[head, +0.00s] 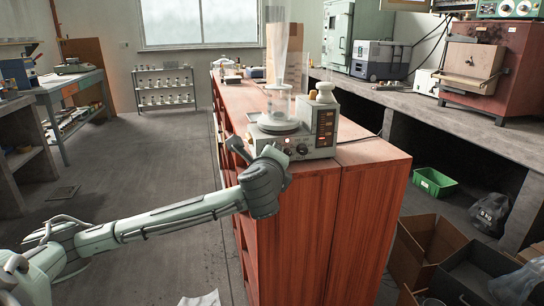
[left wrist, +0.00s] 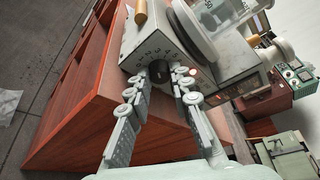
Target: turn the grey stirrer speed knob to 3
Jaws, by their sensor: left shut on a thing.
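The stirrer (head: 318,128) is a grey box with a glass vessel (head: 280,104) on its round top plate, standing on the red-brown wooden bench. In the left wrist view its front panel (left wrist: 140,50) faces me. The grey stirrer speed knob (left wrist: 158,71) is dark, with printed numerals on the panel around it. My left gripper (left wrist: 160,84) has its two fingertips on either side of the knob and is shut on it. I cannot read where the knob points. In the head view my left gripper (head: 268,163) is at the stirrer's front and hides the knob. My right gripper is not in view.
A small lit lamp (left wrist: 193,72) sits beside the right fingertip. A white bottle (head: 325,93) stands on the stirrer's right part. The bench (head: 300,225) drops to the floor in front. Cardboard boxes (head: 425,245) and a green crate (head: 434,182) lie at right. The floor at left is mostly clear.

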